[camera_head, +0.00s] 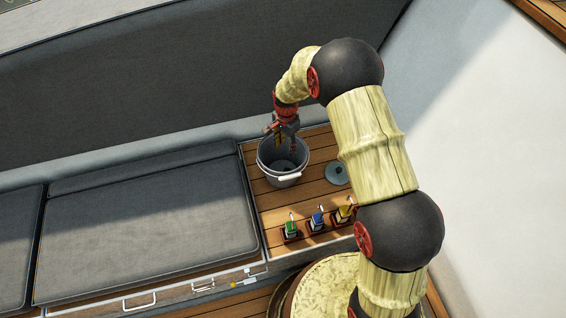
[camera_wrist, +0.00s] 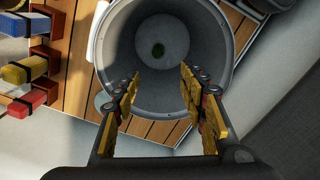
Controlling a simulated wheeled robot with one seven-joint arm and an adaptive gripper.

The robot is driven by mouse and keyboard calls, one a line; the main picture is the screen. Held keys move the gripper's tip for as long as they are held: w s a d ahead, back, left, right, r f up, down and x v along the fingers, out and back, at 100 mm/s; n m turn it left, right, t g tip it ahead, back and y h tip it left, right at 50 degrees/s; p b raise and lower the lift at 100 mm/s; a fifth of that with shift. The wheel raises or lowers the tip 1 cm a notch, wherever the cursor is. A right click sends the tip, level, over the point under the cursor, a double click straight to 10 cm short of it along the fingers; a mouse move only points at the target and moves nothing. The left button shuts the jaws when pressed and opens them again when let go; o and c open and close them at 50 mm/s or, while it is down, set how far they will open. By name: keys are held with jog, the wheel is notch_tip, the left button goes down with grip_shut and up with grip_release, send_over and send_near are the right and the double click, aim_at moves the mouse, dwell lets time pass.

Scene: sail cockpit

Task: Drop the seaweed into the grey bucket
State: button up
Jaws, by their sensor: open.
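The grey bucket (camera_head: 284,177) stands upright on the wooden slatted surface beside the cushions. In the wrist view its rim (camera_wrist: 107,25) is seen from above. My gripper (camera_head: 286,136) is over the bucket's mouth, pointing down. In the wrist view the gripper (camera_wrist: 160,75) has its two yellow-padded fingers apart with nothing between them. The seaweed cannot be made out in the head view.
Several small blocks with handles, green (camera_head: 291,228), blue (camera_head: 317,219) and yellow (camera_head: 344,213), stand along the front of the wooden surface. A grey round disc (camera_head: 337,174) lies right of the bucket. Grey cushions (camera_head: 150,220) fill the left.

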jog(key=shift+r, duration=0.1)
notch_tip(320, 180, up, 12)
dwell(0.7)
dwell(0.4)
